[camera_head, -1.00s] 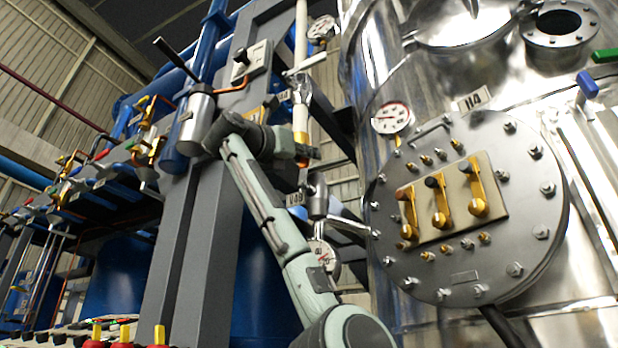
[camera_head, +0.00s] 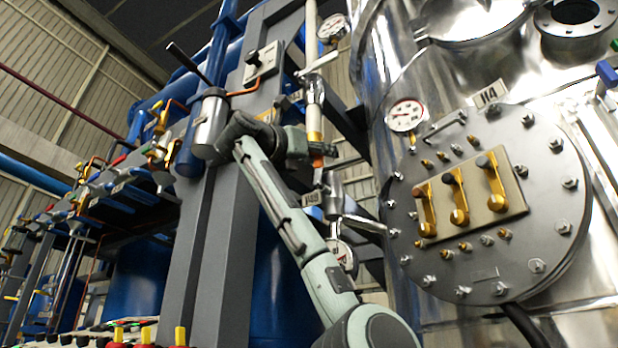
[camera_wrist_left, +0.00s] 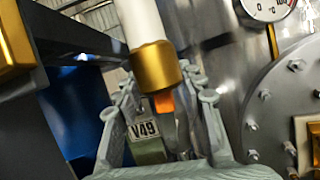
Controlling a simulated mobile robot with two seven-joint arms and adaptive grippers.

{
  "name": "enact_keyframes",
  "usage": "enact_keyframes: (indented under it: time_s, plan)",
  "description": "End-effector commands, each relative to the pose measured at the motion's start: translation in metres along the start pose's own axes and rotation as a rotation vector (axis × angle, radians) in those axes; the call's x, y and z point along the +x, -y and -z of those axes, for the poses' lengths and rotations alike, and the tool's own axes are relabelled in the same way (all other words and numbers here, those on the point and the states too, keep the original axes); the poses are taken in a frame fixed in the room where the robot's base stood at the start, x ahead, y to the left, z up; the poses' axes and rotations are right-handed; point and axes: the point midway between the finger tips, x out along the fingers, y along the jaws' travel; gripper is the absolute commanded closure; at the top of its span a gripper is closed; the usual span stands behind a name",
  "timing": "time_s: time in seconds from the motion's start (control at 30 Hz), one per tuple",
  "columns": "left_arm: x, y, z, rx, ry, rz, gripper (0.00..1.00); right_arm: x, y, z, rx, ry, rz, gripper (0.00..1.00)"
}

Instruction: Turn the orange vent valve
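The orange vent valve (camera_wrist_left: 165,103) shows in the left wrist view as a small orange piece just below a gold collar (camera_wrist_left: 154,68) on a white pipe. In the head view an orange bit (camera_head: 318,161) shows below the same collar, at my gripper. My left gripper (camera_wrist_left: 164,86) is open, with one finger on each side of the orange piece. The fingers look apart from it, though contact is hard to judge. In the head view my left gripper (camera_head: 318,148) is at the pipe's lower end. The valve's lower part is partly hidden. My right gripper is not in view.
A V49 label (camera_wrist_left: 142,130) sits behind the left finger. A steel tank with a gauge (camera_head: 406,116) and a bolted round flange (camera_head: 470,270) stands to the right. A grey column (camera_head: 200,250) and a metal cylinder (camera_head: 209,122) stand to the left.

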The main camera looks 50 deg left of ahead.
Motion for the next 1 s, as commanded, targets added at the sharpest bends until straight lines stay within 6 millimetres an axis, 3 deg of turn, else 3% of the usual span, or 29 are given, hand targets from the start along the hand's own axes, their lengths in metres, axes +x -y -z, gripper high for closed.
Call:
enact_keyframes:
  time_s: [0.53, 0.7, 1.0]
  plan:
    - [-0.101, 0.0, 0.0, -0.001, 0.002, -0.001, 0.6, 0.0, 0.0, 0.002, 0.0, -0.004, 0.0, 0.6]
    - [-0.114, 0.0, 0.0, -0.001, 0.0, 0.0, 0.6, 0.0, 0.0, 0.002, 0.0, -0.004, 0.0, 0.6]
    - [-0.116, 0.0, 0.001, -0.001, -0.001, 0.001, 0.6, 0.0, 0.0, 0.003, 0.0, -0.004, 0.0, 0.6]
